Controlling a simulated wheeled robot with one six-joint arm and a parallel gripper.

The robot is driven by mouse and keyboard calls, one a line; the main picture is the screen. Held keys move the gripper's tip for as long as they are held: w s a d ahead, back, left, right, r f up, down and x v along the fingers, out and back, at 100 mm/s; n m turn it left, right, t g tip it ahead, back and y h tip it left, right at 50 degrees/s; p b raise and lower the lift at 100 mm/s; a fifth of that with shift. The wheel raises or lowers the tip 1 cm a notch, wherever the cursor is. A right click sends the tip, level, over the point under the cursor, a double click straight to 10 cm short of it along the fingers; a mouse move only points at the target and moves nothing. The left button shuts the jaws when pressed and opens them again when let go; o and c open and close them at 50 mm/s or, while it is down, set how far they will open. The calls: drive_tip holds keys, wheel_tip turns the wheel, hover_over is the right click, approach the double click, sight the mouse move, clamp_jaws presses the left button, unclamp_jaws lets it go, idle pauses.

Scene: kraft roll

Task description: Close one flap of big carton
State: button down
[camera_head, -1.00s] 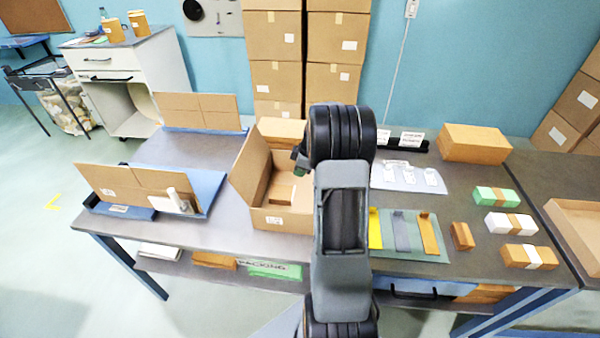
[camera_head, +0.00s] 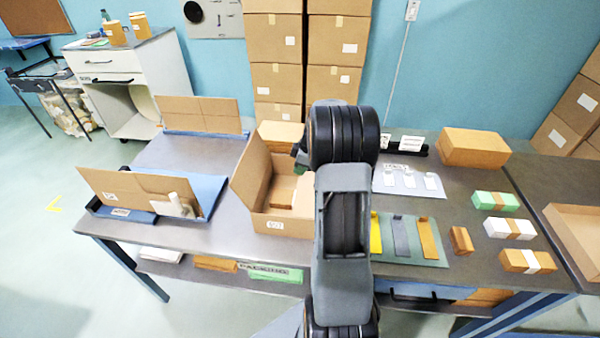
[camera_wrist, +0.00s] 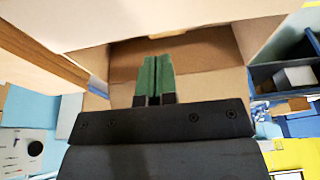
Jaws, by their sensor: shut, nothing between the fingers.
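The big carton (camera_head: 283,224) stands on the table, open at the top, with a white label on its front wall. Its left flap (camera_head: 249,163) stands up and leans outward. Part of its right side is hidden behind my arm. My gripper shows in the wrist view (camera_wrist: 153,78) with its two green fingers together and nothing between them. The fingers point at the carton's brown inside (camera_wrist: 203,62), with pale board edges above and to the left. In the head view only a bit of green shows beside my arm, near the carton's far right side.
A cardboard sheet (camera_head: 125,190) stands in a blue holder left of the carton, with another (camera_head: 202,113) behind. Right of my arm lie a mat with coloured strips (camera_head: 429,240), several wrapped bundles (camera_head: 527,261) and a closed box (camera_head: 473,147). Stacked cartons (camera_head: 274,38) stand behind.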

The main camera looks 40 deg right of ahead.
sight(308, 182)
drive_tip(key=b+v, duration=0.2)
drive_tip(key=v, duration=0.9)
drive_tip(key=s+a+m+h, duration=0.1)
drive_tip(key=s+a+m, duration=0.2)
drive_tip(key=s+a, duration=0.2)
drive_tip(key=s+a+m+t, duration=0.1)
drive_tip(key=s+a+m, duration=0.2)
drive_tip(key=a, duration=0.9)
drive_tip(key=s+a+m+h, duration=0.1)
drive_tip(key=s+a+m, duration=0.2)
drive_tip(key=s+a, duration=0.5)
drive_tip(key=shift+s+a+t+h, duration=0.2)
drive_tip(key=shift+a+t+h, duration=0.1)
drive_tip(key=shift+a+t, duration=0.15)
drive_tip(key=shift+a, duration=0.1)
